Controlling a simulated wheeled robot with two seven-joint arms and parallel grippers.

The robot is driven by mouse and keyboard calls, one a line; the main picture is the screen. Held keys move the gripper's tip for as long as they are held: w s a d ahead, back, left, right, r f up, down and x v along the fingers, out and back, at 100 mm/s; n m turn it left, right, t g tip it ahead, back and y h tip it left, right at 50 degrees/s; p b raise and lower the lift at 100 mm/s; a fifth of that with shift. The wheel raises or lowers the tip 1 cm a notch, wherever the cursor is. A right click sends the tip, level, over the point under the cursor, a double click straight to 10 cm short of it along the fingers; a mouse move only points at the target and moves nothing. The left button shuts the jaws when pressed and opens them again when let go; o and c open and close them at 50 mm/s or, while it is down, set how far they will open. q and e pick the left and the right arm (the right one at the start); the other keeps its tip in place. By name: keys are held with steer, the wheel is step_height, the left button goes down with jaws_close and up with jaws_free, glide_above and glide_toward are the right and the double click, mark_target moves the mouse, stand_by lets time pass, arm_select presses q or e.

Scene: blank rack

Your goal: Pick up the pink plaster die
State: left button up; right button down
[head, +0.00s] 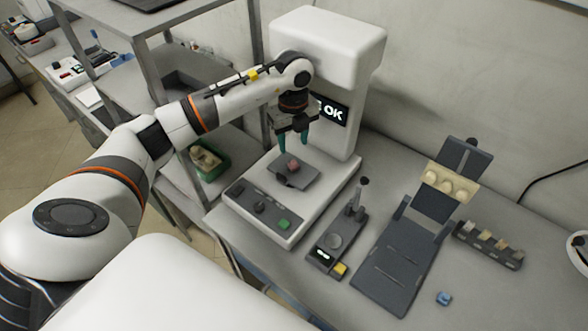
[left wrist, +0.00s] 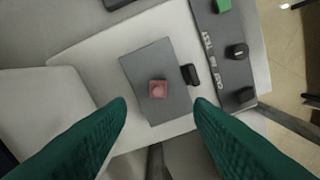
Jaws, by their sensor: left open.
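The pink plaster die (head: 293,167) sits on a grey plate (head: 308,173) on the bed of a white machine. In the left wrist view the die (left wrist: 158,89) lies near the middle of the grey plate (left wrist: 135,65). My left gripper (head: 293,143) is open above the die, with its green fingers pointing down. In the left wrist view the open fingertips (left wrist: 160,108) stand on either side below the die, and nothing is between them. My right gripper does not show in either view.
The white machine (head: 325,45) rises close behind my left gripper, with an "OK" display (head: 332,109). A small gauge stand (head: 335,241), a dark ramp-like fixture (head: 390,268), a dark rack of blocks (head: 488,246) and a blue piece (head: 444,298) are to the right.

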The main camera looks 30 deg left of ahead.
mark_target(294, 162)
arm_select(q)
step_height(294, 162, down, 4)
steer(key=shift+r+b, duration=0.15)
steer(key=shift+b, duration=0.65)
steer(key=f+b, duration=0.2)
steer(key=f, duration=0.1)
steer(key=f+b, duration=0.1)
steer(key=f, duration=0.1)
steer(key=shift+d+b, duration=0.25)
steer(key=shift+b, duration=0.15)
steer(key=shift+r, duration=0.1)
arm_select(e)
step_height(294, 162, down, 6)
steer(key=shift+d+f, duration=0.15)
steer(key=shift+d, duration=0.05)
arm_select(q)
jaws_close()
steer(key=shift+a+r, duration=0.15)
